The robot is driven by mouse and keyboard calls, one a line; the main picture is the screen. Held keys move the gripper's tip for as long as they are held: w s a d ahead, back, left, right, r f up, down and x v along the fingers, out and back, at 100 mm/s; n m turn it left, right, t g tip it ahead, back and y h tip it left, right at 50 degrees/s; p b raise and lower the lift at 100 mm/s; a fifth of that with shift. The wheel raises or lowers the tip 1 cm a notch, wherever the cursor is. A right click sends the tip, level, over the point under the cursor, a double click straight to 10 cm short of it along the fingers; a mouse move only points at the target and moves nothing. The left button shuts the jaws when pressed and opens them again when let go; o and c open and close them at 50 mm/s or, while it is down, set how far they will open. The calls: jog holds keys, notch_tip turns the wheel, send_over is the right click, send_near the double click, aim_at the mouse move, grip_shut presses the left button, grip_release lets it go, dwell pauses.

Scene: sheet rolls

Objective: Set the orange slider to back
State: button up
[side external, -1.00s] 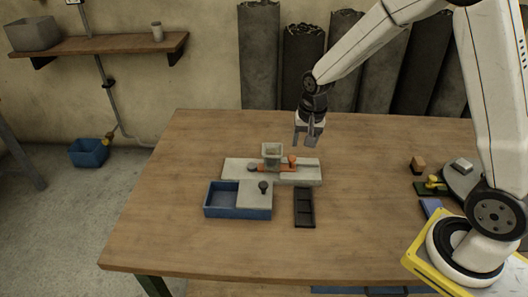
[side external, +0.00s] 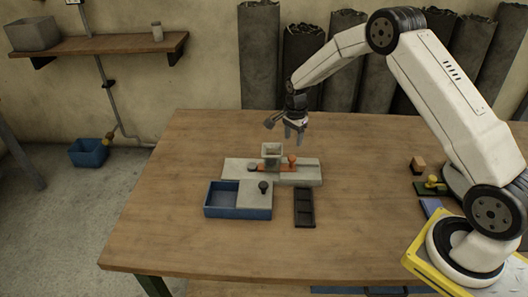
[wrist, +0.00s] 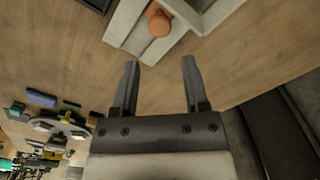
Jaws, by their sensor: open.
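The orange slider (side external: 283,168) is a flat orange strip with an upright orange knob (side external: 292,160) at its right end. It sits on a pale grey block (side external: 308,175) in the middle of the table. A grey square cup-like piece (side external: 272,151) stands over the strip, left of the knob. The wrist view shows the knob's rounded top (wrist: 160,23) on the pale block (wrist: 127,28). My gripper (side external: 294,142) is open and empty, above and behind the block and apart from the knob. In the wrist view its two fingers (wrist: 160,75) point toward the block.
A blue box (side external: 238,212) with a grey lid and dark knob (side external: 263,186) stands in front of the block. A black tray (side external: 304,207) lies beside it. A small wooden block (side external: 418,165) is farther right. The table's left side is clear.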

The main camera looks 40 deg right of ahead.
aim_at(292, 157)
jog(key=shift+f, duration=0.1)
jog(key=shift+f, duration=3.75)
grip_shut()
